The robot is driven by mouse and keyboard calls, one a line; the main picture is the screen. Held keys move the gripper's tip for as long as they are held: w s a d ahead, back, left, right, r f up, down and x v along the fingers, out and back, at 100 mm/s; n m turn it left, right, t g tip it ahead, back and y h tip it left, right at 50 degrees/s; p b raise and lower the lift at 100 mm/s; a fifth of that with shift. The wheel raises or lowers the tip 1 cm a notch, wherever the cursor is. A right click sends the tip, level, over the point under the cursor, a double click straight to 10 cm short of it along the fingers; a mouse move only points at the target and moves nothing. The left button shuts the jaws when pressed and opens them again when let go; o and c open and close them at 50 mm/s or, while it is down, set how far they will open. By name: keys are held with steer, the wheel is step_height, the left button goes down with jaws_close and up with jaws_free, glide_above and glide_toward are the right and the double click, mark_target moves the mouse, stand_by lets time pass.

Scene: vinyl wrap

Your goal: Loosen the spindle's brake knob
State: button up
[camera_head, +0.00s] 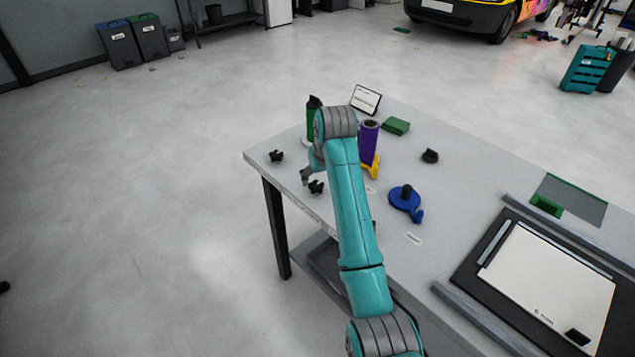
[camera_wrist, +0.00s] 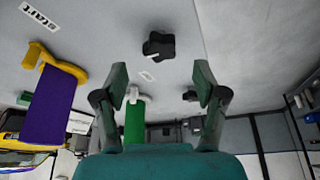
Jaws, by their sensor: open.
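Several black knobs stand on the table, and I cannot tell for sure which is the brake knob. One lobed black knob (camera_head: 316,187) is close beside my gripper (camera_head: 305,178); a similar lobed knob (camera_wrist: 158,45) shows large in the wrist view, above the gap between my fingertips (camera_wrist: 162,78). Another dark knob (camera_head: 276,156) is nearer the table's left corner. A blue base with a handle (camera_head: 406,200) carries a black knob on top. A purple roll (camera_head: 369,140) stands on a yellow base (camera_head: 372,168). My gripper is open and empty.
A green roll (camera_head: 312,124) stands behind my arm, partly hidden. A green block (camera_head: 396,126), a small sign (camera_head: 366,98) and a loose-looking black knob (camera_head: 430,156) are at the back. A white sheet on a black mat (camera_head: 474,262) fills the right side.

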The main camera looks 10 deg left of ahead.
mark_target(317, 185)
steer(key=shift+x, duration=2.45)
steer(key=c, duration=1.1)
